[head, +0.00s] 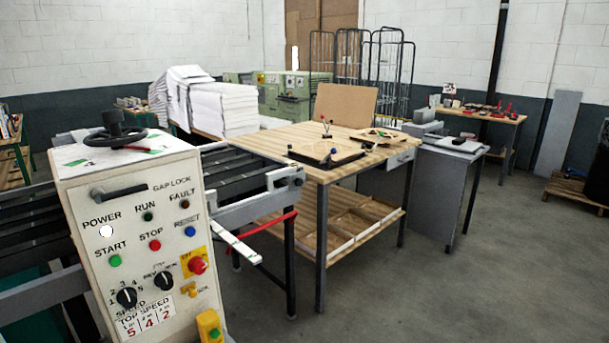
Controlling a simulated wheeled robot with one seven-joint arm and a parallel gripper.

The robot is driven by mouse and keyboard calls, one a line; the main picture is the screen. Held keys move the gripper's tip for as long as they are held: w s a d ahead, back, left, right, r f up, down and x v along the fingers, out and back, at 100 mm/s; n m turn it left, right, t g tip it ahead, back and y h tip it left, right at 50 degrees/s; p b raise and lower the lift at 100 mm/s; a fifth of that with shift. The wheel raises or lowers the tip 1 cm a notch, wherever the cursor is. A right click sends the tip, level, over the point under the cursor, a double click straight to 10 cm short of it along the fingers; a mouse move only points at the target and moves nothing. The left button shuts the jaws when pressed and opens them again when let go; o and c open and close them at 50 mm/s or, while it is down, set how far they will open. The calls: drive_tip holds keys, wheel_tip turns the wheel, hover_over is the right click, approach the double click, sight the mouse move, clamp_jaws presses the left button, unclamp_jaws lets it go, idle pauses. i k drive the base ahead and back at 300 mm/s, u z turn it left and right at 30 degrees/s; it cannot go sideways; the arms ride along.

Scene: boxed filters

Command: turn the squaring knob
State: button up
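No knob in the head view carries a readable "squaring" label, so I cannot tell which one is the squaring knob. On the control panel (140,225) at the left are a black speed knob (127,298) and a second black selector knob (164,281). A black handwheel (115,137) with an upright grip sits on top of the panel. My gripper is not in view.
The wooden worktable (262,148) stands in the middle, with a lower shelf (345,222). A machine rail (245,210) lies between panel and table. A grey side table (455,152) stands to its right. The floor (480,285) at front right is clear.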

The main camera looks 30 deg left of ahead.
sight(298, 181)
drive_tip(key=u, duration=0.35)
drive_tip(key=i, duration=1.25)
drive_tip(key=u, duration=1.35)
drive_tip(key=i, duration=1)
drive_tip(key=u, duration=0.8)
drive_tip(key=i, duration=0.45)
drive_tip(key=z, duration=0.1)
